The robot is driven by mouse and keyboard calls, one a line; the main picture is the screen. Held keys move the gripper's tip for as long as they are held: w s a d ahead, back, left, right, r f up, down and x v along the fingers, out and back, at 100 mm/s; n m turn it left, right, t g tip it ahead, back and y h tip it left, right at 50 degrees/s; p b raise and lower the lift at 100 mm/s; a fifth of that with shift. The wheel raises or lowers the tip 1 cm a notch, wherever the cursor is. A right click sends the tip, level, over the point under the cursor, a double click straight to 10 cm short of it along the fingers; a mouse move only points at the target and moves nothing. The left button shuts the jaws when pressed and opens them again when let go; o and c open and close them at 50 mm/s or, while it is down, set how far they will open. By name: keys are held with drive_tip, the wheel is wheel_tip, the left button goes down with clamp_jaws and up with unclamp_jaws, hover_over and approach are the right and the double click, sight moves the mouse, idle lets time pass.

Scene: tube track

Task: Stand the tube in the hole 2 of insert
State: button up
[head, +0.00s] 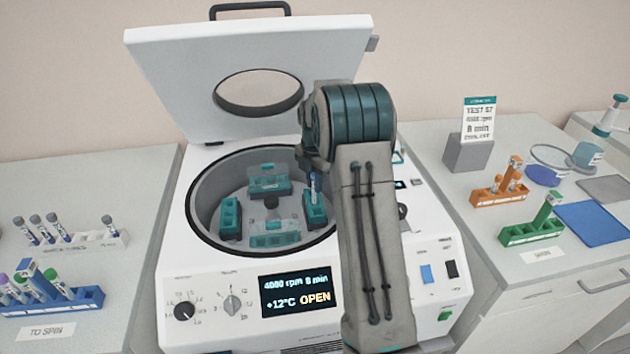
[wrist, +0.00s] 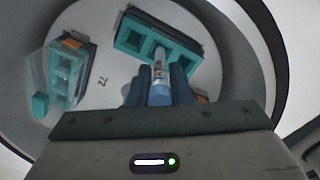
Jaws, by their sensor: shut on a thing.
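My gripper (wrist: 160,88) is shut on a tube (wrist: 159,72) with a blue cap. The tube also shows in the head view (head: 316,184), roughly upright over the right side of the open centrifuge bowl. Below it is a teal insert (wrist: 127,38) with a row of square holes; it shows in the head view (head: 314,211) at the right of the rotor. In the wrist view the tube's far end overlaps the insert's middle part. I cannot tell whether the tip is inside a hole. My arm hides part of the bowl's right side.
Other teal inserts sit at the left (head: 231,219), back (head: 268,181) and front (head: 275,239) of the rotor. The centrifuge lid (head: 240,75) stands open behind. Tube racks stand on the left bench (head: 65,303) and right bench (head: 530,232). The bowl's rim (head: 190,215) surrounds the inserts.

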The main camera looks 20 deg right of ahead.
drive_tip(key=shift+f+b, duration=1.05)
drive_tip(key=shift+f, duration=0.7)
drive_tip(key=o, duration=0.8)
drive_tip(key=shift+r, duration=0.15)
wheel_tip(320, 180, up, 12)
drive_tip(key=shift+f, duration=0.1)
